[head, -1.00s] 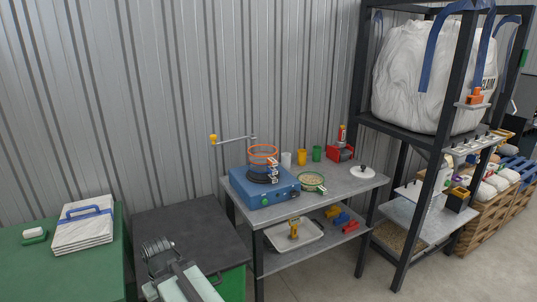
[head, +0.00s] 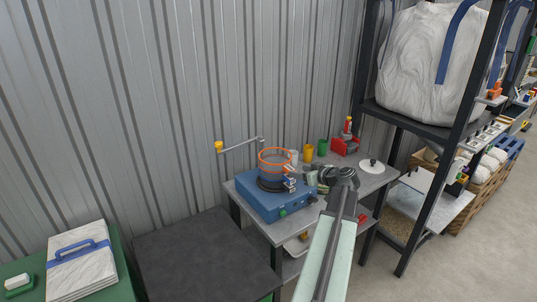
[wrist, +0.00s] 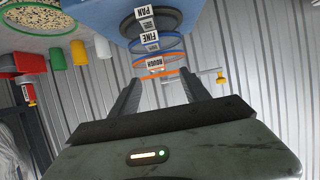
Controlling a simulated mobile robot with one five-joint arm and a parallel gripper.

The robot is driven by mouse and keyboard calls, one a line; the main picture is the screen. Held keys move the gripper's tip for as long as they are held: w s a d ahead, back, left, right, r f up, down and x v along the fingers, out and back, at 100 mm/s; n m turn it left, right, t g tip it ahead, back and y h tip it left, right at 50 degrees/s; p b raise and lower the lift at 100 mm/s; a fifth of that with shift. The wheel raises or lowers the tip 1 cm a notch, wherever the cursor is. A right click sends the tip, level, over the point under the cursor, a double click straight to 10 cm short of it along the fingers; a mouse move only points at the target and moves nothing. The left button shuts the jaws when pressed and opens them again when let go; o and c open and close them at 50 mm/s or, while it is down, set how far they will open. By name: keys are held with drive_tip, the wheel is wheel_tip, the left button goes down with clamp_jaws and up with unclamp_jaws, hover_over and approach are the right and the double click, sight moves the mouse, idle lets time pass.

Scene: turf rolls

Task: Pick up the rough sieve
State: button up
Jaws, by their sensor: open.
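The rough sieve (head: 268,168) is an orange-rimmed ring on top of the stack on the blue shaker (head: 270,204). Its "ROUGH" tag shows in the wrist view (wrist: 155,64), which is upside down. Under it in the stack are a blue-rimmed sieve tagged "FINE" (wrist: 148,38) and a dark pan tagged "PAN" (wrist: 143,13). My gripper (head: 304,177) is open and empty, just right of the stack. In the wrist view my gripper (wrist: 160,78) has its two fingers on either side of the orange ring, apparently short of it; contact cannot be told.
Yellow (head: 308,152) and green (head: 323,148) cups and a red device (head: 345,145) stand behind on the grey bench. A crank arm with a yellow knob (head: 219,146) sticks out left of the stack. A sieve of grain (wrist: 38,17) sits beside the shaker. The dark table (head: 205,255) is bare.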

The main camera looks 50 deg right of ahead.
sight(291, 169)
drive_tip(key=b+x, duration=0.1)
drive_tip(key=x, duration=0.1)
drive_tip(key=b+x, duration=0.1)
drive_tip(key=x, duration=0.2)
drive_tip(key=b+x, duration=0.1)
drive_tip(key=x, duration=0.1)
drive_tip(key=shift+w+d+f, duration=0.1)
drive_tip(key=shift+d+f, duration=0.15)
drive_tip(key=shift+d, duration=0.1)
drive_tip(key=shift+r, duration=0.1)
clamp_jaws()
